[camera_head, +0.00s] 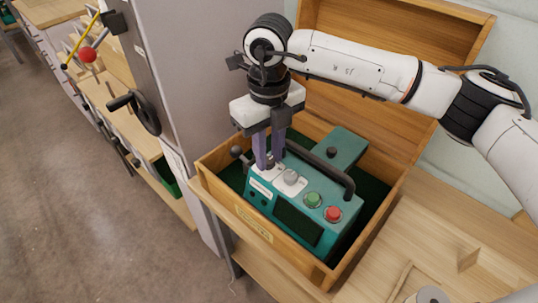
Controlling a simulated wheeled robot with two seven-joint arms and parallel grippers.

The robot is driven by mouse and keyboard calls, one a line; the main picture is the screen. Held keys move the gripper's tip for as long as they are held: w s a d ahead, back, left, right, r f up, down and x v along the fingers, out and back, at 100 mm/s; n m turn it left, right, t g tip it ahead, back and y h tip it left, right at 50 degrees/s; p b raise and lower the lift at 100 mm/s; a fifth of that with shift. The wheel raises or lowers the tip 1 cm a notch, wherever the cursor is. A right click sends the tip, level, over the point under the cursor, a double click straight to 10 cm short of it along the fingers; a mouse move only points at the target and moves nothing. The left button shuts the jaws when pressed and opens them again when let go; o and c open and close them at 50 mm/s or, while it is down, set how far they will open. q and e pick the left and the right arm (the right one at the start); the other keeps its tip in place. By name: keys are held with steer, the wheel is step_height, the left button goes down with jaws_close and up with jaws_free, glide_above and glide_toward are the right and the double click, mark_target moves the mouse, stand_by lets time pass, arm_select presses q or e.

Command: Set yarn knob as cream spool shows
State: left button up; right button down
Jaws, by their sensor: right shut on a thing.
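A teal device (328,239) sits in an open wooden box. Its face has a dark screen (297,223), a green button (313,200), a red button (333,214) and a grey knob (291,177) on a white plate. My right gripper (270,164) points down at the device's upper left, just left of this grey knob. Its fingers are shut on a small knob there, which they mostly hide. A pale round thing with a grey top (431,296), possibly the cream spool, is cut off at the bottom edge. My left gripper is out of view.
The box's wooden walls (246,223) stand close around the device, and its lid (400,38) is raised behind. A black handle (318,174) arches over the device. Bare wooden bench top (425,222) lies to the right. A grey cabinet (205,100) stands left.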

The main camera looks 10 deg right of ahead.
mark_target(269, 160)
steer(key=shift+m+b, duration=0.65)
steer(key=shift+m, duration=1.25)
steer(key=shift+r, duration=0.1)
steer(key=shift+w, duration=0.1)
steer(key=c, duration=1.8)
jaws_free()
step_height(269, 160, up, 10)
steer(key=shift+r+b, duration=0.15)
steer(key=shift+b, duration=0.3)
